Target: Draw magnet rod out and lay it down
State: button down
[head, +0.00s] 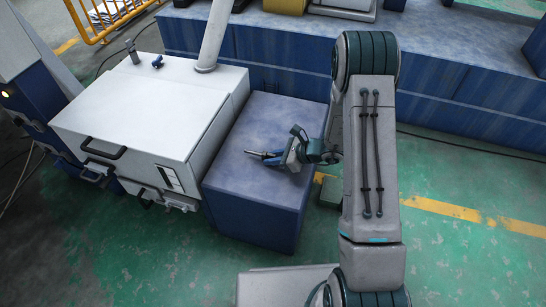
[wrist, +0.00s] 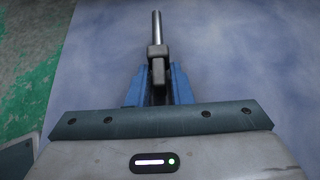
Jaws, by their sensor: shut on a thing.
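The magnet rod (wrist: 157,28) is a thin metal bar with a dark grey block at its near end. My gripper (wrist: 157,82) is shut on that block with its blue fingers, and the bar points away from the fingers. In the head view my gripper (head: 272,159) is over the top of the blue block-shaped stand (head: 255,128), and the rod (head: 254,153) points left. I cannot tell whether the rod touches the stand's top.
A white cabinet (head: 150,95) with black handles stands left of the blue stand. A long blue bench (head: 290,50) runs behind. The stand's top is otherwise clear. Green floor with a yellow line (head: 440,207) lies to the right.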

jog(key=shift+f, duration=0.1)
jog(key=c, duration=1.2)
grip_release()
jog(key=p+v, duration=0.4)
jog(key=v, duration=1)
jog(key=shift+a, duration=0.1)
jog(key=s+a+r+n+g+h+p, duration=0.1)
jog(key=s+r+n+p, duration=0.3)
jog(key=r, duration=0.5)
jog(key=s+a+r+n+g+h+p, duration=0.1)
jog(key=s+a+r+n+g+p, duration=0.15)
jog(key=r+p, duration=0.45)
jog(key=s+a+r+n+g+h+p, duration=0.1)
jog(key=s+r+n+p, duration=0.25)
jog(key=r, duration=0.65)
jog(key=s+d+r+n+t+h+p, duration=0.1)
jog(key=s+r+n+h+p, duration=0.1)
jog(key=r, duration=0.6)
jog(key=s+d+r+n+t+h+p, duration=0.1)
jog(key=s+d+r+n+h+p, duration=0.1)
jog(key=r+n+p, duration=0.4)
jog(key=s+d+r+n+t+h+p, duration=0.1)
jog(key=s+d+r+n+h+p, duration=0.1)
jog(key=r, duration=1)
jog(key=s+n+h+p, duration=0.1)
jog(key=s+h+p, duration=0.1)
jog(key=s+p, duration=0.1)
jog(key=shift+s+r+n+p, duration=0.2)
jog(key=shift+s+n+p, duration=0.2)
jog(key=shift+p, duration=0.5)
